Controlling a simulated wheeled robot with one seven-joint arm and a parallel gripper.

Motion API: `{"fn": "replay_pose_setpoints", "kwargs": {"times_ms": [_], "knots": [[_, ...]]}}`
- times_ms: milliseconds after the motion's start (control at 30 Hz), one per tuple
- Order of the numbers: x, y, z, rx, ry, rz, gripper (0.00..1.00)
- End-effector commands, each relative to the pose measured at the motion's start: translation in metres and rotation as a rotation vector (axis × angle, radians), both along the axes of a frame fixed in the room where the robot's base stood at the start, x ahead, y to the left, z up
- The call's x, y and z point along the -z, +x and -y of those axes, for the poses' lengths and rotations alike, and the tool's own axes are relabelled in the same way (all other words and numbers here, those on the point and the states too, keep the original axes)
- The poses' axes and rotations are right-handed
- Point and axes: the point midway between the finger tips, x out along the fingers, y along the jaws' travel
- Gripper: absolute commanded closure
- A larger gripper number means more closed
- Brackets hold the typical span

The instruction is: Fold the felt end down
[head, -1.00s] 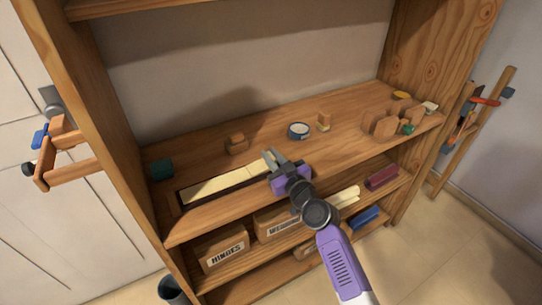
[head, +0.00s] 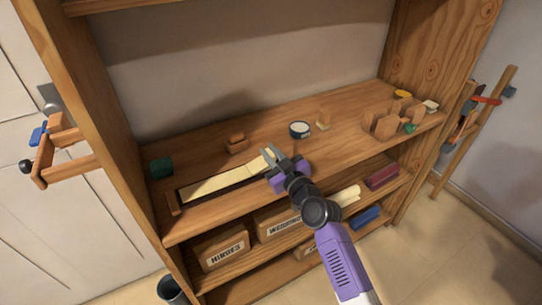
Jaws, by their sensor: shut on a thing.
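A long pale cream felt strip (head: 220,183) lies along the front left of the wooden shelf board, over a dark-edged narrow piece. Its right end reaches up to my gripper (head: 272,158). My gripper comes in from the lower right and is shut on that felt end, beside the front edge of the board. The purple gripper body hides what lies just under and right of the strip's end. I cannot tell how far the end is lifted.
Behind the strip stand a small wooden block (head: 237,142), a round dark tin with a pale top (head: 299,129) and another small block (head: 323,120). A green block (head: 160,168) is at the left. Wooden pieces (head: 385,124) stand at the right. The board's middle right is clear.

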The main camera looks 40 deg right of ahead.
Motion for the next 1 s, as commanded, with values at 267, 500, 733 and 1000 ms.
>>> {"fn": "replay_pose_setpoints", "kwargs": {"times_ms": [267, 500, 733, 1000], "knots": [[-0.011, 0.002, -0.009, -0.001, -0.179, -0.051, 1.0], [-0.013, 0.002, -0.01, 0.0, -0.202, -0.059, 1.0], [-0.013, 0.002, -0.009, 0.0, -0.201, -0.059, 0.67], [-0.013, 0.002, -0.009, 0.0, -0.201, -0.058, 0.63]]}}
